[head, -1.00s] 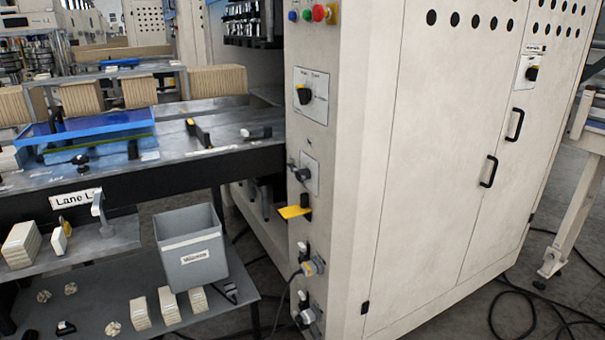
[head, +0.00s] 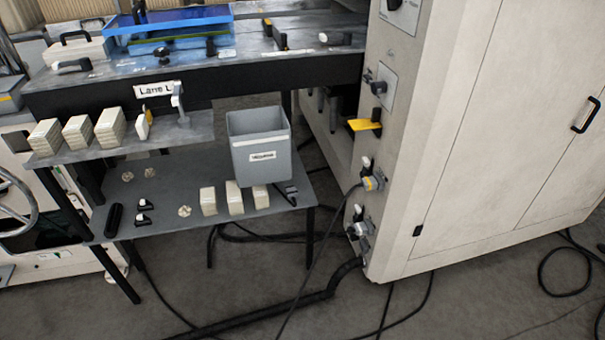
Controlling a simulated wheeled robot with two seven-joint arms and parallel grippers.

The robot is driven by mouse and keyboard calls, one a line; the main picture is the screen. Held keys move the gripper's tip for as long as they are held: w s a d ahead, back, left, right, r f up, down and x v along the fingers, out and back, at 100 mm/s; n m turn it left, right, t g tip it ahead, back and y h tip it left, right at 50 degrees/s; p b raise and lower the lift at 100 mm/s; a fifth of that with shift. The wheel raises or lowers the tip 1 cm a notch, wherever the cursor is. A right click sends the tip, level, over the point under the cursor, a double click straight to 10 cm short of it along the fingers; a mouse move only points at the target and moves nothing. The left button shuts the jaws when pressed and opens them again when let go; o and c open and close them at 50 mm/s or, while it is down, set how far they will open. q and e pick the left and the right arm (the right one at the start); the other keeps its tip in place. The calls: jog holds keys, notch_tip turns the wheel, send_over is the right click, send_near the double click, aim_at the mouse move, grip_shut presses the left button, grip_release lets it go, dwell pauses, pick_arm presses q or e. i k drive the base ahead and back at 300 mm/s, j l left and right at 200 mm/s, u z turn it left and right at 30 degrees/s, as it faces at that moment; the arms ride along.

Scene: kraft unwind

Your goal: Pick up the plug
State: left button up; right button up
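A grey plug-like connector with a yellow band (head: 374,183) sits at a socket on the narrow side of the beige cabinet, low down, with a dark cable hanging from it to the floor. A second grey connector (head: 360,229) sits below it near the floor, by a thick black cable. I cannot tell for sure which one is the plug. Neither of my grippers is in view.
The beige cabinet (head: 490,150) fills the right. A yellow tab (head: 364,125) juts from the cabinet. Cables (head: 300,303) cross the floor.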

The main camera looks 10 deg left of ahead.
aim_at(291, 193)
jog(key=i+j, duration=0.25)
jog(key=i+j+z, duration=0.15)
jog(key=j, duration=0.3)
jog(key=i+j, duration=0.35)
jog(key=i+j+z, duration=0.1)
jog(key=i+j, duration=0.15)
jog(key=j, duration=0.15)
jog(key=i+j+z, duration=0.1)
jog(key=j, duration=0.3)
jog(key=i, duration=0.1)
